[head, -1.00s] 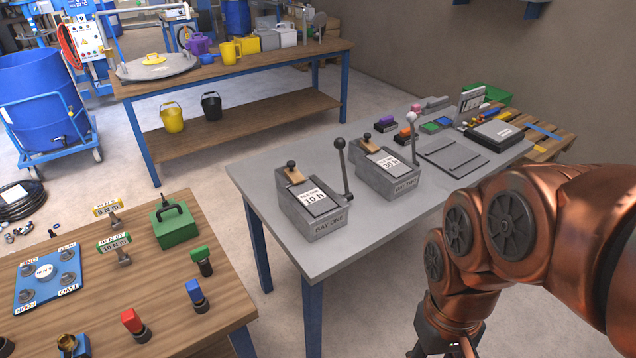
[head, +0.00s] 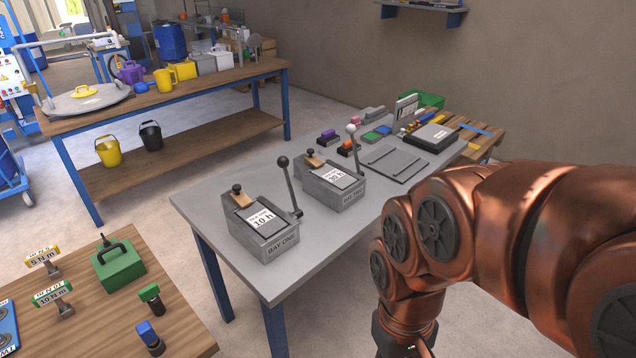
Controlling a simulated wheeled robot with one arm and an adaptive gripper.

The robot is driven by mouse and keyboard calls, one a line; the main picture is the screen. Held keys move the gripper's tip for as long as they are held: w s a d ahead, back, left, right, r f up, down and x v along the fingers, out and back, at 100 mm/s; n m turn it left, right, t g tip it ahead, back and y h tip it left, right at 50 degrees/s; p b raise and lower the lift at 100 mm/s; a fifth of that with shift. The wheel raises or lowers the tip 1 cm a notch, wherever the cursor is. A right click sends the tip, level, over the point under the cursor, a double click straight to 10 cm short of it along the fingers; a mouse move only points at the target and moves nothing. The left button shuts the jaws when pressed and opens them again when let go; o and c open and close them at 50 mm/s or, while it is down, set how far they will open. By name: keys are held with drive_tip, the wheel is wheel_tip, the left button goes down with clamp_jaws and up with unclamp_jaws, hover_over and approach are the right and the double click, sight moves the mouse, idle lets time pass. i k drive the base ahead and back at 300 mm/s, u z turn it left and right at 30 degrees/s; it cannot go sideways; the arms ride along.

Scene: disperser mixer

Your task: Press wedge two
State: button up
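The bay two box (head: 334,187) is a grey block labelled BAY TWO with a "30 h" card on top. Its wedge (head: 314,161) is a small wooden piece with a black knob at the box's far left end. A lever with a white ball (head: 351,129) stands at its right side. The bay one box (head: 263,228) stands nearer, with a similar wedge (head: 240,197), a "10 h" card and a black-ball lever (head: 283,162). My copper arm hangs at the right, apart from both boxes. Its end runs off the bottom edge, so my gripper's fingers are hidden.
Both boxes stand on a grey table (head: 199,208). Flat grey plates (head: 394,164), coloured blocks and a black case (head: 430,137) lie farther right. A wooden table (head: 85,318) with a green box (head: 119,265) is at lower left. Floor shows between the tables.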

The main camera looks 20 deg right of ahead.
sight(310, 159)
drive_tip(key=z, duration=0.95)
drive_tip(key=i, duration=0.35)
drive_tip(key=u, duration=1.55)
drive_tip(key=i, duration=0.5)
drive_tip(key=z, duration=0.05)
